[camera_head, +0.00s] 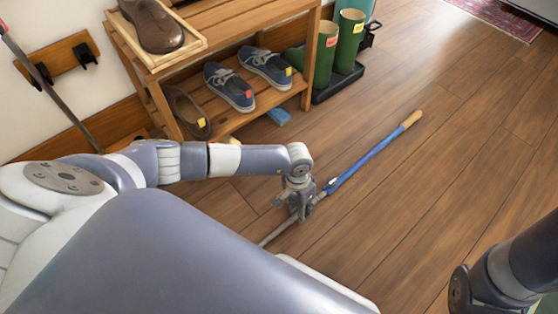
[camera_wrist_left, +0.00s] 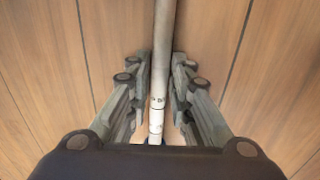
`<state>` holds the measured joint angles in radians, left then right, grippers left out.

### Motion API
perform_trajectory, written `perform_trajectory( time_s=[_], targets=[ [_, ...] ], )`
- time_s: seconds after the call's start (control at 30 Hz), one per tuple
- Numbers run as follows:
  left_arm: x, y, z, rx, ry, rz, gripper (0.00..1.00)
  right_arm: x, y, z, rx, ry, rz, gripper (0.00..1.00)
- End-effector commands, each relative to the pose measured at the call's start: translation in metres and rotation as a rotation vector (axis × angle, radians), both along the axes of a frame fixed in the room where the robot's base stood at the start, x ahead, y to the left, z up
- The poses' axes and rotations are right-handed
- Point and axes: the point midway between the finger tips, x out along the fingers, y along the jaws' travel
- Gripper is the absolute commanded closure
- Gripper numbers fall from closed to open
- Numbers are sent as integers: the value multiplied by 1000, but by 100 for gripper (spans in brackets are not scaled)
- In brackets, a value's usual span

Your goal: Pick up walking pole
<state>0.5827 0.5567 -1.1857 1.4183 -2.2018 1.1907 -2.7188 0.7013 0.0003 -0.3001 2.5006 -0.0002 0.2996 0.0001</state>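The walking pole (camera_head: 371,157) lies on the wooden floor, with a blue shaft, a cork-coloured handle at the far right end and a grey lower part. My left gripper (camera_head: 303,205) is down at the grey part, below the blue section. In the left wrist view the pale pole shaft (camera_wrist_left: 163,45) runs between the two fingers of my left gripper (camera_wrist_left: 162,68). The fingers stand close on both sides of it. I cannot tell whether they press on it. My right arm shows at the lower right, but its gripper is out of view.
A wooden shoe rack (camera_head: 262,97) with blue sneakers (camera_head: 229,86) and brown shoes stands behind my left arm. Green boots (camera_head: 349,42) stand on a dark tray (camera_head: 336,84). Another pole (camera_head: 48,88) leans at the wall hooks. The floor right of the walking pole is clear.

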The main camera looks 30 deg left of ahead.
Motion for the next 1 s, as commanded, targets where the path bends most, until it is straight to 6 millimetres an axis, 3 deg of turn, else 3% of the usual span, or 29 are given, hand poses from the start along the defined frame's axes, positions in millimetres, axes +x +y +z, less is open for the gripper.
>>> perform_trajectory(
  time_s=[0.03,0.1,0.47,0.67,0.8,1.0],
  targets=[
    [0,0,0,0,0,0,89,0,0,0,0,0,0,60],
    [0,0,0,0,0,0,100,0,0,0,0,0,0,60],
    [0,0,4,0,-1,0,100,0,0,2,0,-1,0,60],
    [2,0,31,-1,-4,-1,100,2,-1,18,3,2,3,60],
    [1,0,53,-1,-3,-2,100,28,-1,12,4,76,2,60],
    [1,0,82,-1,-3,-1,100,45,-3,6,8,130,6,60]
  ],
)
